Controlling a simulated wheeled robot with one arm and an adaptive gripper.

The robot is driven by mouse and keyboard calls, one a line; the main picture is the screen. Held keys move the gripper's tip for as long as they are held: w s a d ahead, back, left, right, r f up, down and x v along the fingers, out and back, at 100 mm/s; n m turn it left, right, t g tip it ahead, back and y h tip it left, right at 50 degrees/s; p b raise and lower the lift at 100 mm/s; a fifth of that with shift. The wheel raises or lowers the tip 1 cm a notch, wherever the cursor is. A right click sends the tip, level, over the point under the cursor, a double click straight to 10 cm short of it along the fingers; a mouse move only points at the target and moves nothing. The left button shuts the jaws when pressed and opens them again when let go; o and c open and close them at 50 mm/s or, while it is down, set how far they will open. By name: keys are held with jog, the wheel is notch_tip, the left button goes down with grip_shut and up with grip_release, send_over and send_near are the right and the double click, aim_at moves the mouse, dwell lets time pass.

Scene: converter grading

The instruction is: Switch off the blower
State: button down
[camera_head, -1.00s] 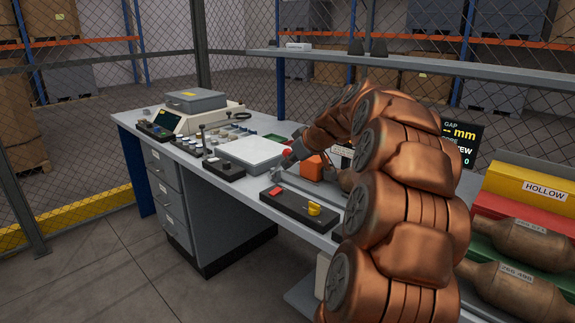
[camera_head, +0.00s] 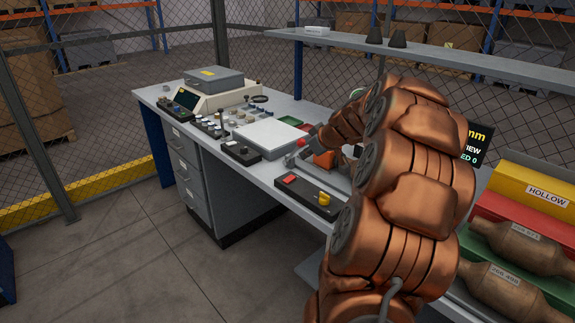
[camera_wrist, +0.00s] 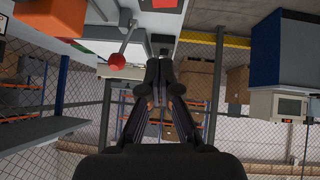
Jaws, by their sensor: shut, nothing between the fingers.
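A black control box (camera_head: 308,199) lies along the bench's front edge in the head view. It carries a red rectangular switch (camera_head: 289,180) on its left and a yellow knob (camera_head: 324,198) on its right. I cannot read a blower label or the switch's position. My gripper (camera_wrist: 158,66) is shut and empty in the wrist view. In the head view it is small and partly hidden by my arm, above the bench behind the box. A red ball on a lever (camera_wrist: 117,61) is beside the fingers in the wrist view and apart from them; a red ball (camera_head: 301,142) also shows in the head view.
A pale flat plate (camera_head: 271,137) and a second black box with knobs (camera_head: 240,152) lie left of the gripper. An orange block (camera_head: 324,159) is close behind it. A shelf (camera_head: 420,57) runs above the bench. Labelled bins (camera_head: 523,187) and metal converters stand at right.

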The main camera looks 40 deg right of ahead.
jog(key=shift+f, duration=0.1)
dwell(0.4)
jog(key=p, duration=0.4)
send_over(289, 180)
jog(key=s, duration=0.1)
jog(key=f, duration=0.7)
jog(key=shift+d, duration=0.25)
notch_tip(289, 180, down, 2)
jog(key=shift+d+f, duration=0.1)
jog(key=shift+d, duration=0.05)
jog(key=shift+d+f+p, duration=0.15)
jog(key=shift+f+p, duration=0.2)
jog(key=shift+f, duration=0.5)
